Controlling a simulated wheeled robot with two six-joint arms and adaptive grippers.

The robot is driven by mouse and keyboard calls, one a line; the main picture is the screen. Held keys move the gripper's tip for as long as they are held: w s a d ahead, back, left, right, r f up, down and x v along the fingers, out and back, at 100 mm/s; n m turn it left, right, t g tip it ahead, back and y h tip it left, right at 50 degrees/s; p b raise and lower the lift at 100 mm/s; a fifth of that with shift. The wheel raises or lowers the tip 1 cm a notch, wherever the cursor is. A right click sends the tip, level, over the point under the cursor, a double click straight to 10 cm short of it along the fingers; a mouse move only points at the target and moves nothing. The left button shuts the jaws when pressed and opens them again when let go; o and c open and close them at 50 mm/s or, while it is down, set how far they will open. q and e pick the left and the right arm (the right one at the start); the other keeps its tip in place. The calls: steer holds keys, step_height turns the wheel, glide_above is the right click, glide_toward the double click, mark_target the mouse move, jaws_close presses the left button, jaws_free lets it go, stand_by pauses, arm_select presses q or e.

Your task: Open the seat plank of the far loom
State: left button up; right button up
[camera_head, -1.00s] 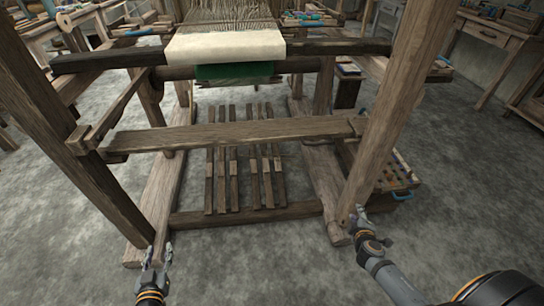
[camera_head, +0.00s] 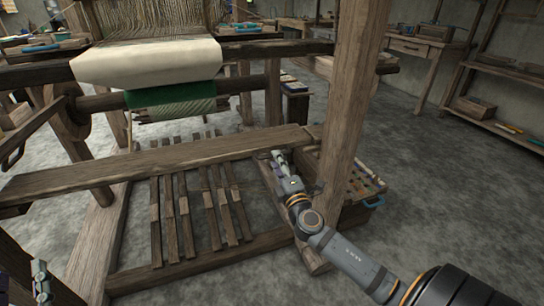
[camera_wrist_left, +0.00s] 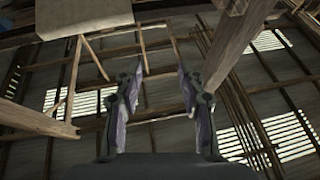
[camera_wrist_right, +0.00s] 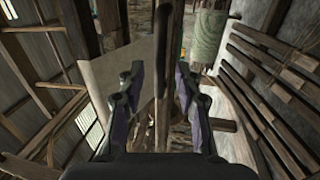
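The seat plank (camera_head: 165,160) is a long weathered board across the near side of the loom (camera_head: 350,90). Its right end lies by the right front post, and its left end runs to the picture's left edge. My right gripper (camera_head: 277,156) is at the plank's lower edge near its right end. In the right wrist view its fingers (camera_wrist_right: 160,88) are open, with a narrow wooden bar (camera_wrist_right: 163,60) showing between them; I cannot tell if they touch it. My left gripper (camera_head: 40,270) is at the lower left, and the left wrist view shows its fingers (camera_wrist_left: 159,82) open and empty.
Several wooden treadles (camera_head: 183,215) lie below the plank. Cream cloth (camera_head: 150,60) hangs on the loom behind it. A box of coloured bobbins (camera_head: 362,190) stands behind the right post, close to my right arm. The floor (camera_head: 460,200) at right is clear.

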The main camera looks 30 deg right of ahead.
arm_select(q)
steer(key=shift+w+f+g, duration=0.25)
steer(key=shift+f+g, duration=0.25)
steer(key=shift+f, duration=0.45)
arm_select(e)
steer(key=shift+x, duration=1.8)
arm_select(q)
steer(key=shift+f, duration=0.1)
arm_select(e)
jaws_close()
